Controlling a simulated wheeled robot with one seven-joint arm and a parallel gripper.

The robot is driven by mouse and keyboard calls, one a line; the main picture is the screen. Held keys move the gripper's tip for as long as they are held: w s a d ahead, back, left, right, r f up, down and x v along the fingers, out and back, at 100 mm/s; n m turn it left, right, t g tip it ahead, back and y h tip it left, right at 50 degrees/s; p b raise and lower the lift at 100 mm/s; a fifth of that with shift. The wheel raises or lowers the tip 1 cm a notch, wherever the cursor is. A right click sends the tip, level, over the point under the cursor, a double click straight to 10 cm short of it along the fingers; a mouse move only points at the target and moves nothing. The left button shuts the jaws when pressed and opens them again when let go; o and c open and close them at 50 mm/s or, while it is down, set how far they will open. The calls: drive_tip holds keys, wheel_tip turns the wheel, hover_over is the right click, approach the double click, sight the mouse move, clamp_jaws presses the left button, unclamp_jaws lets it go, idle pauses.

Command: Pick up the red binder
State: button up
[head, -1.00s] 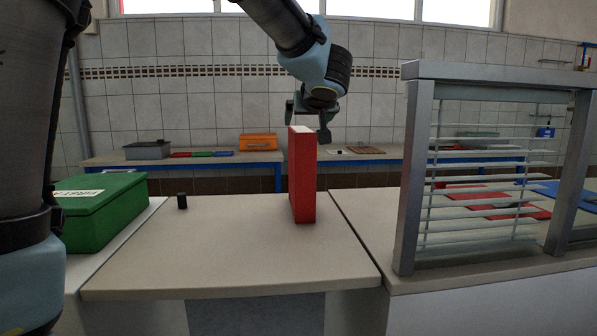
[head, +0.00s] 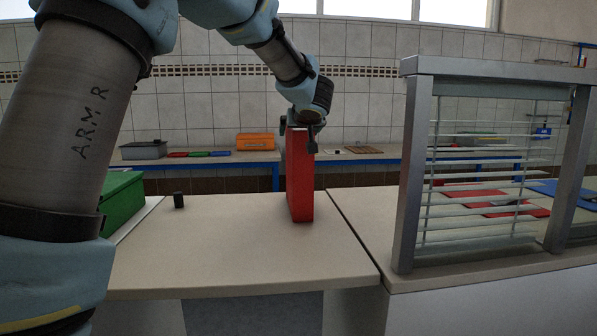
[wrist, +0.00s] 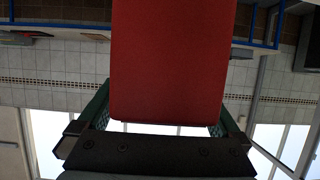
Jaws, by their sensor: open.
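The red binder (head: 300,178) stands upright on the beige table (head: 220,250), near its right side. My gripper (head: 298,128) is at the binder's top edge in the head view, with a finger seen on the right of the binder. In the wrist view the binder (wrist: 172,60) fills the upper middle and reaches down between the two green-lined fingers of my open gripper (wrist: 168,118). I cannot tell whether either finger touches the binder.
A small black cylinder (head: 179,200) stands on the table to the left. A green box (head: 122,200) is at the far left, partly hidden by my arm. A metal frame with slats (head: 480,170) stands on the right counter. The table's front middle is clear.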

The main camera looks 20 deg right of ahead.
drive_tip(key=shift+w, duration=0.1)
drive_tip(key=shift+c, duration=0.4)
clamp_jaws()
idle(0.3)
